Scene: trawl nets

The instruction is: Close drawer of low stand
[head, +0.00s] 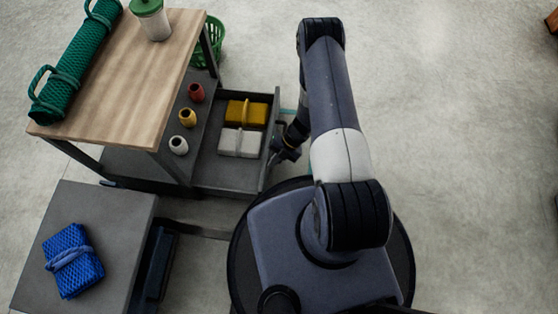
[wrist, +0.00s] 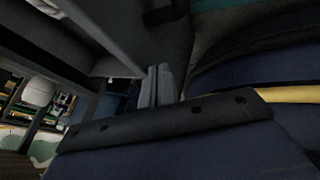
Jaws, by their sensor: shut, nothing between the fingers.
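In the head view, an open grey drawer (head: 211,176) sticks out to the right from the low dark stand (head: 206,112) beside and partly under the wooden top. A yellow folded net (head: 246,112) and a white folded net (head: 240,143) lie in the drawer. My gripper (head: 276,156) is at the outer side of the drawer's right-hand front panel, low down. I cannot tell whether it touches the panel. In the wrist view my gripper (wrist: 161,84) has its fingers together with nothing between them.
Red, yellow and white spools (head: 187,118) stand on the low stand. The wooden top (head: 125,95) carries a green net roll (head: 75,62) and a lidded jar (head: 151,20). A green basket (head: 213,42) is behind. A grey box (head: 110,205) with a blue net (head: 74,262) stands front left. Floor at right is clear.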

